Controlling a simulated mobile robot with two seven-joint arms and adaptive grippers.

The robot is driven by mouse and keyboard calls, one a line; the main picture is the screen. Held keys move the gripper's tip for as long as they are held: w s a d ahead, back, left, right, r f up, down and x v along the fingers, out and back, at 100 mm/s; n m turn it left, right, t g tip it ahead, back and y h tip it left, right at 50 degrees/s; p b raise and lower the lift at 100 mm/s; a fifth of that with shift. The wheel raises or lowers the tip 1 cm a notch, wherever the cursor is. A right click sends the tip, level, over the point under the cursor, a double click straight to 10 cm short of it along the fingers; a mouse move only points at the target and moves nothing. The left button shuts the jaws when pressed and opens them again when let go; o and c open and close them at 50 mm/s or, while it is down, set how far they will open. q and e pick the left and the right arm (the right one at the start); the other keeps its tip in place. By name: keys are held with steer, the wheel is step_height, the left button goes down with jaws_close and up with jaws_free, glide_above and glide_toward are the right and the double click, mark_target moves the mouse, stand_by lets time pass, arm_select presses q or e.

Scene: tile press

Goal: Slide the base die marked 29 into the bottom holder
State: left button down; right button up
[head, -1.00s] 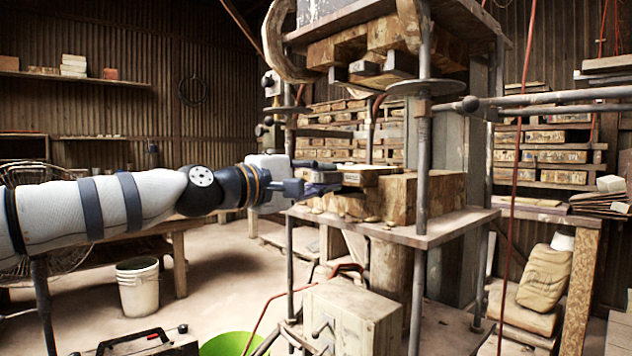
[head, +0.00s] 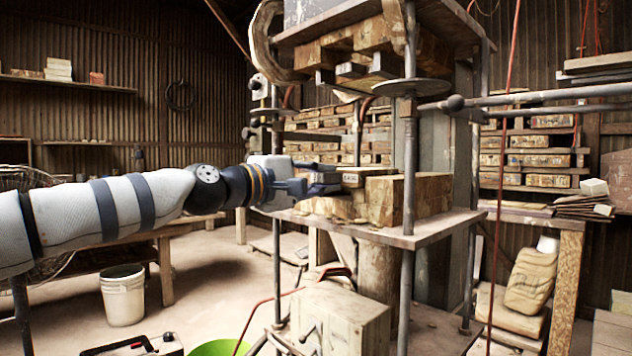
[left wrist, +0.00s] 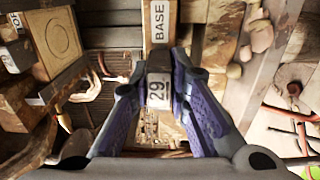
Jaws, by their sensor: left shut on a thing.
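My left gripper (head: 325,186) is shut on the base die (head: 352,170), a flat slab at the press's mid-level shelf. In the left wrist view the die (left wrist: 159,58) lies between the two blue fingers of my gripper (left wrist: 163,62), with a "29" tag at its near end and a "BASE" tag farther along. The bottom holder (head: 425,196) is the worn wooden block on the shelf. The die's far part overlaps the holder's top; its exact seating is hidden. My right gripper is not in view.
The press's upper wooden blocks (head: 340,45) hang above with a gap. A steel post (head: 409,150) stands in front of the holder, and a long bar (head: 540,98) runs right. A white bucket (head: 123,295) and a green tub (head: 218,347) stand below.

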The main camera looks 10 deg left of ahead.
mark_target(341, 174)
arm_select(q)
steer(key=shift+r, duration=0.2)
steer(key=shift+b+x, duration=0.35)
steer(key=shift+x, duration=0.95)
steer(key=shift+w+d, duration=0.1)
steer(key=shift+x, duration=1.2)
steer(key=shift+w, duration=0.1)
steer(key=shift+w+d, duration=0.4)
steer(key=shift+w, duration=0.15)
steer(key=c, duration=1.4)
jaws_free()
steer(key=shift+c, duration=0.2)
